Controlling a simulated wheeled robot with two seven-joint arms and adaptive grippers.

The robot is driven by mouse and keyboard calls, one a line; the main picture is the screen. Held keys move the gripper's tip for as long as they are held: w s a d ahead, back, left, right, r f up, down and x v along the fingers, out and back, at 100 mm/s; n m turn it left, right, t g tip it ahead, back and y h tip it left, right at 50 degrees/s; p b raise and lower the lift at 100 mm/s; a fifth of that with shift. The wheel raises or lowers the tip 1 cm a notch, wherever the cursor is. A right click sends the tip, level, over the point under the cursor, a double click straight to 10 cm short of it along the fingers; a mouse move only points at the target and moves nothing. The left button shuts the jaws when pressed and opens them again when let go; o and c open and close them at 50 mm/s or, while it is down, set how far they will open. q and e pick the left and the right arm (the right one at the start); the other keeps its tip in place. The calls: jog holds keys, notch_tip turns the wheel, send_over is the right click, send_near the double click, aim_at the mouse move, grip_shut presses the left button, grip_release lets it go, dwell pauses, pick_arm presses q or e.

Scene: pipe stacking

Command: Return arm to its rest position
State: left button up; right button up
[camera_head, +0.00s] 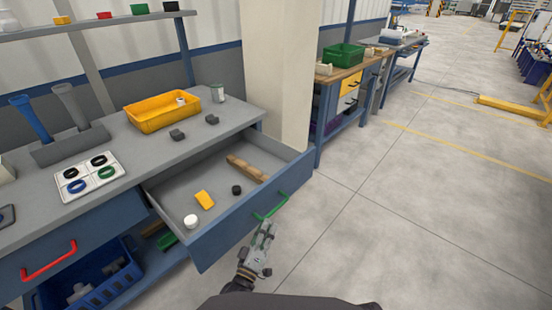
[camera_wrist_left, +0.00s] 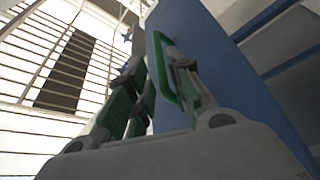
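My left gripper (camera_head: 266,226) is beside the green handle (camera_head: 270,207) on the front of the pulled-out drawer (camera_head: 235,226). In the left wrist view the two fingers (camera_wrist_left: 155,75) stand apart, and the green handle (camera_wrist_left: 162,72) shows between them, close to the right finger. I cannot tell whether that finger touches the handle. The blue drawer front (camera_wrist_left: 215,75) rises just beyond the fingers. My right gripper is not in view.
The workbench (camera_head: 135,150) carries a yellow bin (camera_head: 160,112). The floor (camera_head: 400,220) to the right is clear.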

pick_arm(q)
jog(key=shift+s+d+f, duration=0.1)
jog(key=shift+s+d, duration=0.05)
jog(key=shift+d, duration=0.15)
